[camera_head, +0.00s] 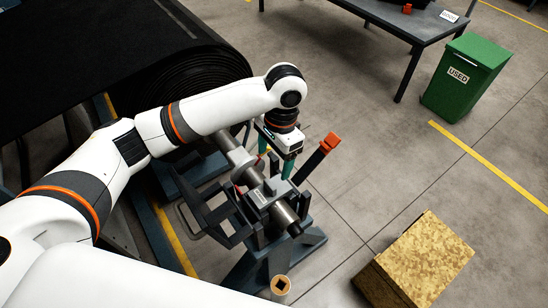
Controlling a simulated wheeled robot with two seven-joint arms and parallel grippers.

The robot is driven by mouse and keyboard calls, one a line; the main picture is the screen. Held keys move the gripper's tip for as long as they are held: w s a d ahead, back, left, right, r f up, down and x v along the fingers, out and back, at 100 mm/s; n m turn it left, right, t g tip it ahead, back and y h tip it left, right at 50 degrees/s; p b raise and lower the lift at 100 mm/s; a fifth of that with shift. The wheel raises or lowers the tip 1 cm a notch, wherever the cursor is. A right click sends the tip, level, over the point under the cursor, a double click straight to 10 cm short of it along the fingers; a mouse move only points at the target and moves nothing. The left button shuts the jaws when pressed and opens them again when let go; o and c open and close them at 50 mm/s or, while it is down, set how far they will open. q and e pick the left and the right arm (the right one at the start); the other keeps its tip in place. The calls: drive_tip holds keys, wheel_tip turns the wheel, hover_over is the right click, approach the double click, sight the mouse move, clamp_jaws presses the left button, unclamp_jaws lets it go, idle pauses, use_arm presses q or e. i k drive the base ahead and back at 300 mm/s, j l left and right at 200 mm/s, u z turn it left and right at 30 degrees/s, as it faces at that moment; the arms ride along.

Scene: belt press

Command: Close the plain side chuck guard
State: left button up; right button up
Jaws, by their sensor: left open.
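A chuck stand (263,262) of dark grey metal stands on the floor near the middle of the head view. A lighter block and a round shaft (283,215) lie across its top. A dark bar with an orange end (329,143) rises from the stand, tilted up and to the right; it looks like the guard's raised handle, but I cannot tell for sure. A dark open frame (210,213) sits at the stand's left. My left gripper (275,160) points down above the stand, left of the orange end. Its teal fingers are apart, with no held object visible. My right gripper is out of view.
A large black belt roll (185,85) lies at the upper left behind my left arm. A tan cylinder end with a square hole (280,285) shows at the bottom. A speckled yellowish block (425,255), a green bin (465,78) and a table (410,22) stand right. Floor between is clear.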

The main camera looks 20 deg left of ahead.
sight(209, 221)
drive_tip(key=k+l, duration=0.2)
drive_tip(key=k, duration=0.3)
drive_tip(key=k+l, duration=0.2)
drive_tip(key=k, duration=0.25)
